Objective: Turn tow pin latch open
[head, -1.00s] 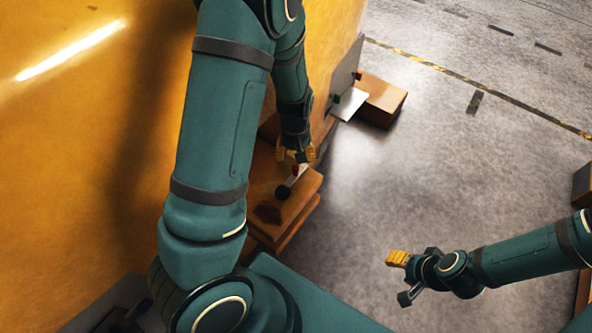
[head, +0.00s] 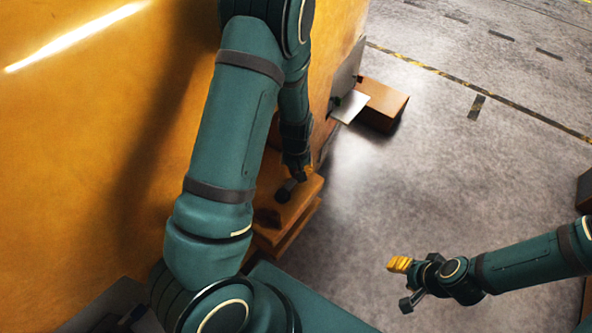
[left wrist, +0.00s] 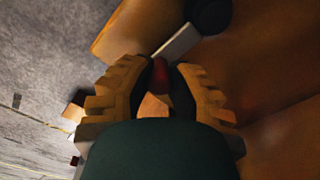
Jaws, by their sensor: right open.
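The tow pin latch sits on an orange ledge (head: 268,240). Its black knob (head: 283,195) shows in the head view, partly behind my left gripper (head: 306,173). In the left wrist view the latch shows as a grey bar (left wrist: 178,42), a black round end (left wrist: 210,14) and a red part (left wrist: 159,74). The red part lies between the yellow fingers of my left gripper (left wrist: 163,70). Whether both fingers press on it is not clear. My right gripper (head: 399,264), with yellow fingers, is open and empty above the floor, away from the latch.
A large orange-yellow body (head: 110,120) fills the left side. Beyond the ledge are a light grey plate (head: 349,106) and a brown block (head: 384,104). Grey floor (head: 480,180) lies open to the right, crossed by a yellow-black line (head: 440,73).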

